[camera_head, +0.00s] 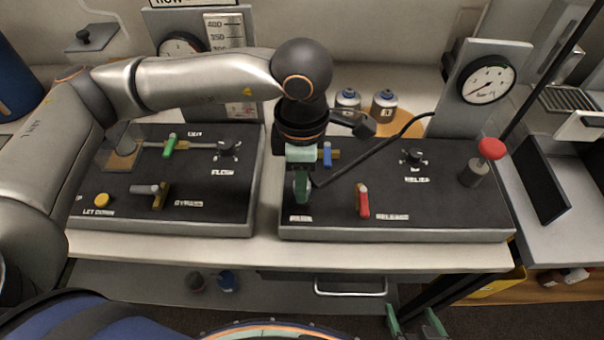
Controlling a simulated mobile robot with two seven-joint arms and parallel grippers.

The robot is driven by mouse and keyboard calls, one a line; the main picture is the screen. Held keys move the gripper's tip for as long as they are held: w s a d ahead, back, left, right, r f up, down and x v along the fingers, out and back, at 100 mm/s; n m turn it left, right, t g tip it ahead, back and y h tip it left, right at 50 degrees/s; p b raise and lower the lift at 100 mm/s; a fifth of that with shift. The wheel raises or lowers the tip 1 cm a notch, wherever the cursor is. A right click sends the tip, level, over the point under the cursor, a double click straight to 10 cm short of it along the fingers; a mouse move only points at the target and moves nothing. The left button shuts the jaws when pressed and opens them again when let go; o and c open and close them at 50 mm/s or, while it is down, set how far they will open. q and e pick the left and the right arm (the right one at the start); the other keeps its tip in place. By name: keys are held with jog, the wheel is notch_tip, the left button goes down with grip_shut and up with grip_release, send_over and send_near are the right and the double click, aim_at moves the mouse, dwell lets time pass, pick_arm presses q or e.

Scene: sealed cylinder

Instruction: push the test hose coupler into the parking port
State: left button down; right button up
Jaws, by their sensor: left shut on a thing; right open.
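My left gripper (302,188) points down over the left part of the right-hand black panel (440,211), just behind a label that seems to read PARK. It is shut on the test hose coupler, which the green fingers and wrist largely hide. The black test hose (372,151) runs from the gripper up and right toward the gauge stand. The parking port is hidden beneath the gripper, so I cannot tell whether the coupler touches it or sits in it. My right gripper (414,322) is open and empty, low at the bottom edge, below the bench front.
Near the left gripper stand a blue-handled valve (327,155) and a red RELEASE lever (362,200). The left panel (222,208) carries a green-handled valve (170,145). A gauge (487,79) stands behind.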

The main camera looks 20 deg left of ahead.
pick_arm(q)
jog(key=shift+b, duration=0.5)
dwell(1.2)
jog(key=shift+b, duration=0.3)
dwell(0.7)
jog(key=shift+b, duration=0.35)
jog(key=shift+f, duration=0.1)
jog(key=shift+c, duration=2.3)
grip_release()
